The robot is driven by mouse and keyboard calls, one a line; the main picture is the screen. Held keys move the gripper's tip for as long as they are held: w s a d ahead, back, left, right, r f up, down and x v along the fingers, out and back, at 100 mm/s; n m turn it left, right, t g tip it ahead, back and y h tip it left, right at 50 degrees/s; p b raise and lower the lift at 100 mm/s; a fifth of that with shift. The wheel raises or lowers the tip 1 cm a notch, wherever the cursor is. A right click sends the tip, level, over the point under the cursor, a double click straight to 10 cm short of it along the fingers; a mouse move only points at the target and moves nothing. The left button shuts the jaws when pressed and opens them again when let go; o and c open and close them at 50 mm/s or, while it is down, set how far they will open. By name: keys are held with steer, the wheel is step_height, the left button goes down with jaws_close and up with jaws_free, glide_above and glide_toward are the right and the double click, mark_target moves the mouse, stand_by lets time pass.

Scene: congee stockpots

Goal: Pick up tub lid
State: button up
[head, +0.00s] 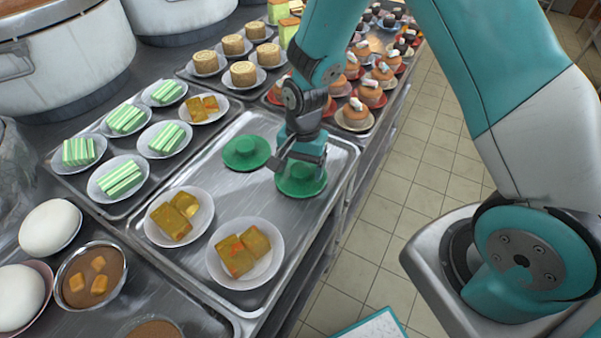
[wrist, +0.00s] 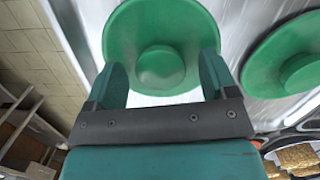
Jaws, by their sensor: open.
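Two round green lids, each with a raised knob in the middle, lie on a metal tray (head: 222,140). The first lid (head: 309,188) is under my gripper (head: 300,165) in the head view, partly hidden by it. It also shows in the wrist view (wrist: 125,32), with its knob in front of and between the two fingers of my gripper (wrist: 162,78). My gripper is open and empty; I cannot tell whether it touches the lid. The second lid (head: 246,152) lies to the left in the head view, and on the right in the wrist view (wrist: 285,55).
Plates of golden cake (head: 243,254) stand at the tray's near end. Small cakes on saucers (head: 355,112) stand beyond my gripper. Large stockpots (head: 70,55) stand at the back left. Tiled floor lies right.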

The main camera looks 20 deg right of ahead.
steer(key=c, duration=1)
steer(key=shift+o, duration=0.2)
